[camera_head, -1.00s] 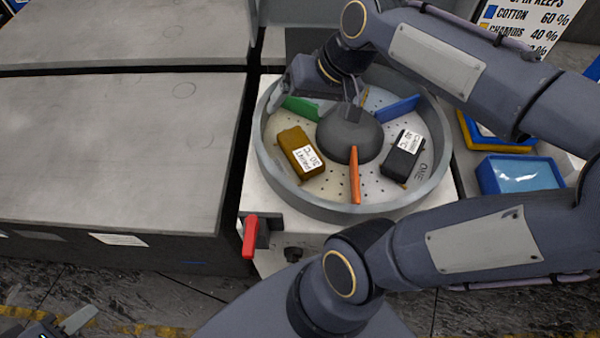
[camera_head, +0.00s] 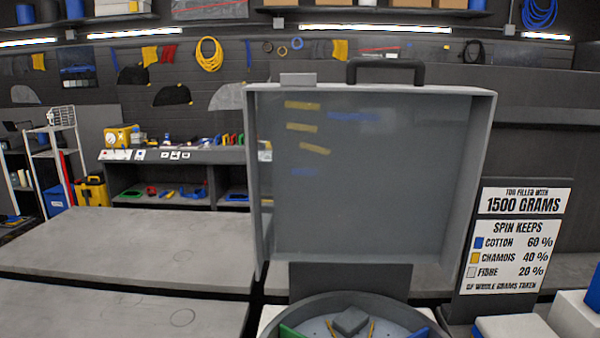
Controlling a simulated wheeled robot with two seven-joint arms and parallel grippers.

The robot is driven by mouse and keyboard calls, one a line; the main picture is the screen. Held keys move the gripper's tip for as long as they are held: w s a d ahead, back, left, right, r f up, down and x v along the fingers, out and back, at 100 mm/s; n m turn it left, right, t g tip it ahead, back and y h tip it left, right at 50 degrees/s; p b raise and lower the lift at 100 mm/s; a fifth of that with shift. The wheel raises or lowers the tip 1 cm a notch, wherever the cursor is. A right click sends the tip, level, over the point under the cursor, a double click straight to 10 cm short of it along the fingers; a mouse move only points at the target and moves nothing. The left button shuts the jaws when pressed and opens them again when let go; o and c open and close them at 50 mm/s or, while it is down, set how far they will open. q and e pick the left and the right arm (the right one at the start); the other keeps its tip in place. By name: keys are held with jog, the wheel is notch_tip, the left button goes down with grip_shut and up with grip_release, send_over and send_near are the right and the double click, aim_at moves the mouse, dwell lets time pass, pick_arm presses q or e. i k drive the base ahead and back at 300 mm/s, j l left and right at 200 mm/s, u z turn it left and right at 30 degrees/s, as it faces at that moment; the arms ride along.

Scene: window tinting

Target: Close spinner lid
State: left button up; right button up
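The spinner lid (camera_head: 370,190) stands open and upright behind the spinner bowl (camera_head: 300,305). It is a square grey panel with a raised rim, and its inner face is toward me. A dark handle (camera_head: 385,65) sits on its top edge. Only the far rim and part of the inside of the bowl show at the bottom edge. Inside are a green divider (camera_head: 291,331), a blue divider (camera_head: 418,332) and a small dark block-like shape (camera_head: 350,320) between two thin yellowish strips. Neither of my grippers is in view.
A sign board (camera_head: 515,240) stands to the right of the lid. Grey worktops (camera_head: 130,245) lie to the left. A white block (camera_head: 575,318) is at the lower right. A bench with tools (camera_head: 180,175) and a wall of hanging gear are farther back.

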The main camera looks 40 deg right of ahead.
aim_at(484, 101)
jog(key=l+z, duration=0.1)
jog(key=z, duration=0.3)
jog(key=k+l+z, duration=0.15)
jog(key=z, duration=0.3)
jog(key=l+z, duration=0.15)
jog(key=z, duration=0.25)
